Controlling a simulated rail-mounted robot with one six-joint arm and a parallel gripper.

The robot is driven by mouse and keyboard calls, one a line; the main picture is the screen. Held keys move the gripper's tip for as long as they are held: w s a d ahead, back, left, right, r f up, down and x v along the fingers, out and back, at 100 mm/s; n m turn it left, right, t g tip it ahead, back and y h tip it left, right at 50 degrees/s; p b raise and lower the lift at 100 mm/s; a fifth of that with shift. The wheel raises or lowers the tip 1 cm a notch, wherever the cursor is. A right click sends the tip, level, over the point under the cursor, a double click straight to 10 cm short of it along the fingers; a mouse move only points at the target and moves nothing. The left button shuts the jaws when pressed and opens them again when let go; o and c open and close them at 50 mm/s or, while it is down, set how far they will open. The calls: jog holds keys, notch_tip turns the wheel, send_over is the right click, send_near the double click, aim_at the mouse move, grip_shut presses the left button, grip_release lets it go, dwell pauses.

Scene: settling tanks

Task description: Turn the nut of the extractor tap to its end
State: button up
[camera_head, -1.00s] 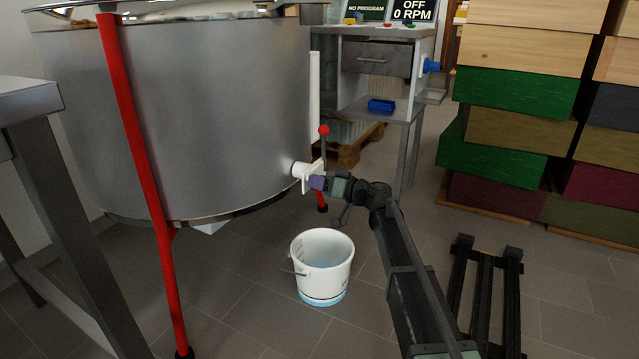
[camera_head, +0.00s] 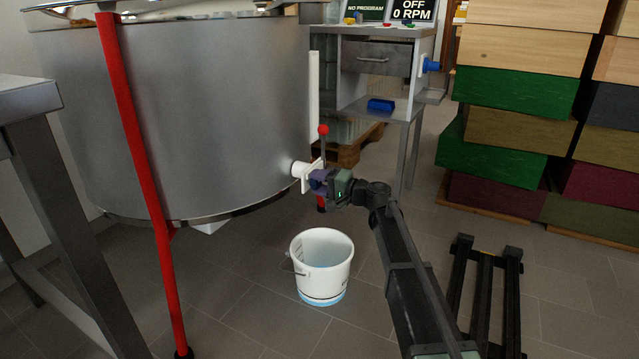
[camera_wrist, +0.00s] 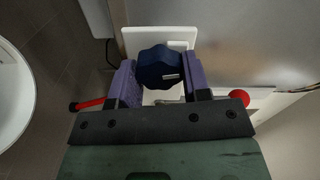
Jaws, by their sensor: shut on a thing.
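The extractor tap (camera_head: 301,170) is a white spout with a flat plate, low on the side of the steel extractor drum (camera_head: 220,110). Its nut (camera_wrist: 160,67) is a dark blue lobed knob with a small light mark, in front of the white plate (camera_wrist: 185,36) in the wrist view. My gripper (camera_head: 318,181) is at the tap, and its purple fingers are shut on the nut, one on each side in the wrist view. In the head view the nut is largely hidden by the fingers.
A white bucket (camera_head: 322,266) stands on the floor below the tap. A red leg (camera_head: 140,170) of the drum stands at the left. A lever with a red ball (camera_head: 323,130) is close behind the gripper. Stacked boxes (camera_head: 500,150) are at the right.

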jog(key=shift+m, duration=1)
jog(key=o, duration=0.9)
jog(key=shift+d, duration=0.1)
jog(key=v, duration=1)
jog(key=shift+s+d, duration=0.2)
jog(key=shift+d, duration=0.15)
jog(key=shift+s+f, duration=0.1)
